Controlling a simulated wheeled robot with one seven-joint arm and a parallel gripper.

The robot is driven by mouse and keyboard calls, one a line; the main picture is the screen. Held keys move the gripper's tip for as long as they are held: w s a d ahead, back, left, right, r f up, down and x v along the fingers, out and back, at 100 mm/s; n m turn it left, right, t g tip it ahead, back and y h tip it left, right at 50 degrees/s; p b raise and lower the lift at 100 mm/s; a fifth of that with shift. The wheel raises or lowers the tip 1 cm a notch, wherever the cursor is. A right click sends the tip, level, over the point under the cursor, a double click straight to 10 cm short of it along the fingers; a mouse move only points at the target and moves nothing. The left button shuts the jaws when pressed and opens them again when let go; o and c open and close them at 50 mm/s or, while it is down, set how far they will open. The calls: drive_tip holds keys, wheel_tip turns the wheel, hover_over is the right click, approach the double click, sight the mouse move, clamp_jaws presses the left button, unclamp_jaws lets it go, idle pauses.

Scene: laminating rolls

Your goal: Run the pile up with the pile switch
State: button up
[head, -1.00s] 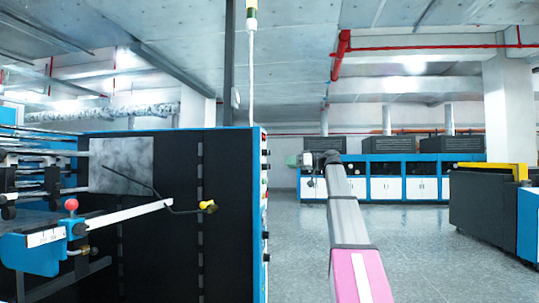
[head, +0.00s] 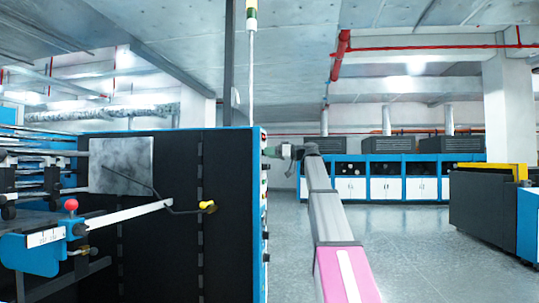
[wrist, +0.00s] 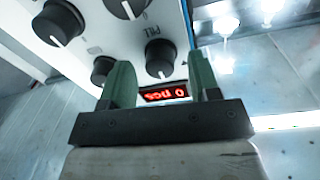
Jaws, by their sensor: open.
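In the wrist view a pale control panel (wrist: 95,20) carries several black knobs with white pointer lines. One knob (wrist: 160,58), with a short label that seems to read "PILE", lies in line with the gap between my fingertips. My gripper (wrist: 160,66) is open, its two dark green fingers apart and nothing held. I cannot tell whether the fingertips touch the panel. In the head view my gripper (head: 272,152) is beside the upper right edge of the blue and black machine (head: 160,230), whose panel side (head: 264,200) shows only edge-on.
A small red-lit display (wrist: 165,94) shows between the fingers. A yellow-tipped black handle (head: 208,206) and a red-knobbed lever (head: 71,205) stand out from the machine. Open grey floor (head: 400,240) lies to the right, before a blue-and-white machine row (head: 400,185).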

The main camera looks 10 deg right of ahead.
drive_tip(key=shift+w+a, duration=0.1)
drive_tip(key=shift+a, duration=0.2)
drive_tip(key=c, duration=0.9)
